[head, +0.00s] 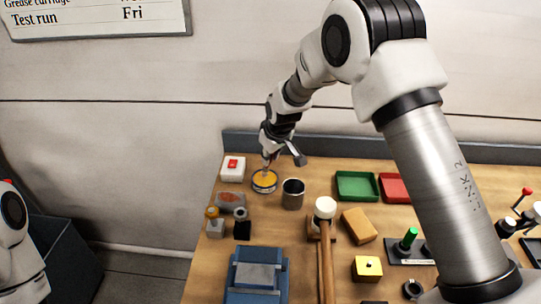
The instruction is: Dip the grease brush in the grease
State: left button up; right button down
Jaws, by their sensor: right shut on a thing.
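A round, shallow tin of yellow-orange grease (262,183) stands near the back left of the wooden bench. My right gripper (268,156) is directly above and just behind it, pointing down. It is shut on the grease brush (266,170), a thin piece of which shows below the jaws. The lower end of the brush overlaps the grease in the picture; whether it touches the grease is too small to tell. The upper part of the brush is hidden by the gripper. Only part of my left arm shows at the left edge; its gripper is out of view.
A dark metal cup (293,194) stands right of the tin. A white box with a red top (233,168) is behind left. Green (357,186) and red (394,188) trays lie further right.

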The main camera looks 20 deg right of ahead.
jog(key=shift+f, duration=0.45)
dwell(0.3)
dwell(1.0)
jog(key=shift+s, duration=0.1)
notch_tip(320, 180, up, 7)
jog(key=p, duration=0.5)
dwell(0.7)
